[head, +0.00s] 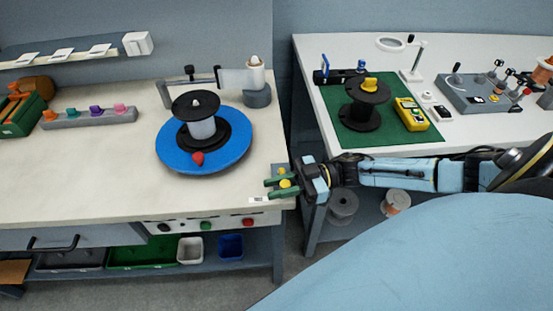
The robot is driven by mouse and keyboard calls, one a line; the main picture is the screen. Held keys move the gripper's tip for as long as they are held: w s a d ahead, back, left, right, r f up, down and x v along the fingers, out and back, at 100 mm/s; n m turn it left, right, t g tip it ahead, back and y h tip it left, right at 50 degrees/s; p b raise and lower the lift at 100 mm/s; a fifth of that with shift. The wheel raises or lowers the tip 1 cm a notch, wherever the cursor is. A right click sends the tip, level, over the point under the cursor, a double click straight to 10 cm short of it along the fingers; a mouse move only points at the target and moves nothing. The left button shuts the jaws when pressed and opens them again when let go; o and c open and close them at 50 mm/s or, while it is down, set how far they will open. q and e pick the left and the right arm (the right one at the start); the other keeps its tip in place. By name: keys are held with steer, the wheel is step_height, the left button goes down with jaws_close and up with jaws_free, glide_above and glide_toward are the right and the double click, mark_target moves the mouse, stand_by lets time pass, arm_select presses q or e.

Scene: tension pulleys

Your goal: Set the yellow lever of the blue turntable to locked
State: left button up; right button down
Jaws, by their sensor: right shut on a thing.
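The blue turntable (235,158) lies on the left workbench and carries a black-flanged spool (201,128) with a pale core. A red knob (198,158) shows at its front edge. The yellow lever (285,183) is at the bench's front right corner, by a small grey block. My right gripper (279,187) reaches in from the right with its green fingers at the lever. It is shut on the yellow lever. The fingers partly hide the lever, so its exact setting is hard to tell. My left gripper is not in view.
A grey post with a white cylinder (256,76) and a bar stand behind the turntable. A rack of coloured knobs (90,116) is at left. A gap separates this bench from the right bench, which holds a green mat (400,135) and a yellow meter (411,114).

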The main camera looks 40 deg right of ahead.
stand_by(0.3)
steer(key=c, duration=1.2)
jaws_free()
steer(key=b+v, duration=0.1)
steer(key=v, duration=1.1)
steer(key=shift+b, duration=0.4)
steer(key=shift+s, duration=0.1)
